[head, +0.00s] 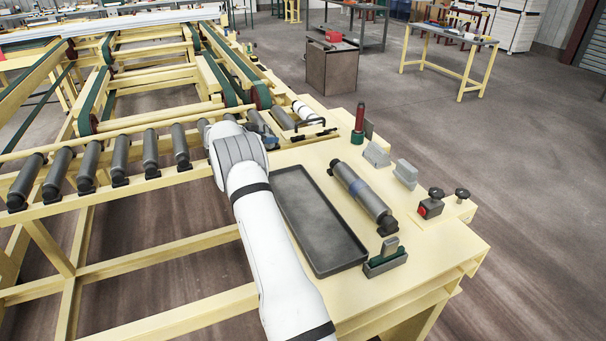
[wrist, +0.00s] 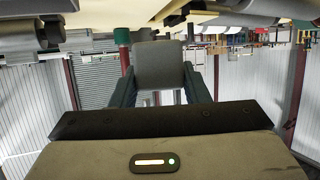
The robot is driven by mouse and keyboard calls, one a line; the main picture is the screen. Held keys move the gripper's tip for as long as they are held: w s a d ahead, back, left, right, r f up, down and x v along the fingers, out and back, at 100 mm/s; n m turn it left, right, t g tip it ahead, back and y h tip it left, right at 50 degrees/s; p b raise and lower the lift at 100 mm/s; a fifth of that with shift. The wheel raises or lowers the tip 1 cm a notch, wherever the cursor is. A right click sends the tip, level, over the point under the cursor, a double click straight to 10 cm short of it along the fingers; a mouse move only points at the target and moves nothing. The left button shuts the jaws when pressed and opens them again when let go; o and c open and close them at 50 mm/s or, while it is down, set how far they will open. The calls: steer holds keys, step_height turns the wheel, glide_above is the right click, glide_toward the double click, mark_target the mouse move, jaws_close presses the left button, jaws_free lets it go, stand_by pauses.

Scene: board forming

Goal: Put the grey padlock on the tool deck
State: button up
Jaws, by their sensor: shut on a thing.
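In the wrist view my gripper (wrist: 159,78) is shut on a grey, block-shaped thing, which I take for the padlock (wrist: 160,60). Its flat face shows between the two dark fingers; no shackle is visible. In the head view my white arm reaches over the rollers at the left edge of the cream deck. I cannot clearly make out the gripper or the held padlock there. The cream deck (head: 432,240), which seems to be the tool deck, carries a dark, empty tray (head: 318,222) just right of my arm.
On the deck stand a grey roller (head: 362,196), two grey blocks (head: 376,154) (head: 405,174), a green-based holder (head: 385,260), a red-and-green bottle (head: 358,122) and a knobbed control box (head: 430,206). Conveyor rollers (head: 118,158) lie left. The deck's front right corner is bare.

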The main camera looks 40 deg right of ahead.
steer(key=f, duration=0.4)
steer(key=shift+w+a+f+p, duration=0.15)
steer(key=shift+a+f+p, duration=0.1)
steer(key=shift+f+p, duration=0.1)
step_height(320, 180, down, 3)
steer(key=shift+f+p, duration=0.2)
steer(key=shift+p, duration=0.2)
steer(key=o, duration=1)
steer(key=shift+f, duration=0.1)
